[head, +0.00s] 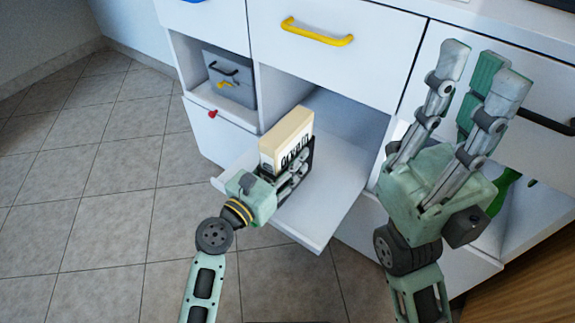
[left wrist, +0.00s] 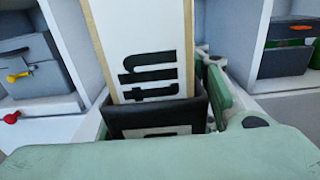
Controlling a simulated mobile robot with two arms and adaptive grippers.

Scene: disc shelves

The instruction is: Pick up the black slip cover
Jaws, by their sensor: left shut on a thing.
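The black slip cover (head: 310,152) is in my left gripper (head: 288,178), over the pulled-out white shelf board. A cream case (head: 287,137) with black lettering stands up out of it. In the left wrist view, the black slip cover (left wrist: 155,117) wraps the lower end of the cream case (left wrist: 140,45), between the fingers. My left gripper is shut on the slip cover; its far finger is partly hidden. Whether the cover touches the board cannot be told. My right gripper (head: 482,78) is open and empty, raised at the right in front of the cabinet.
The white pulled-out board (head: 318,215) juts from an open compartment. A grey box (head: 229,78) sits in the compartment to the left. Drawers with a yellow handle (head: 317,33) and a black handle (head: 545,119) are above. A green object (head: 503,187) lies low right. Tiled floor is clear at left.

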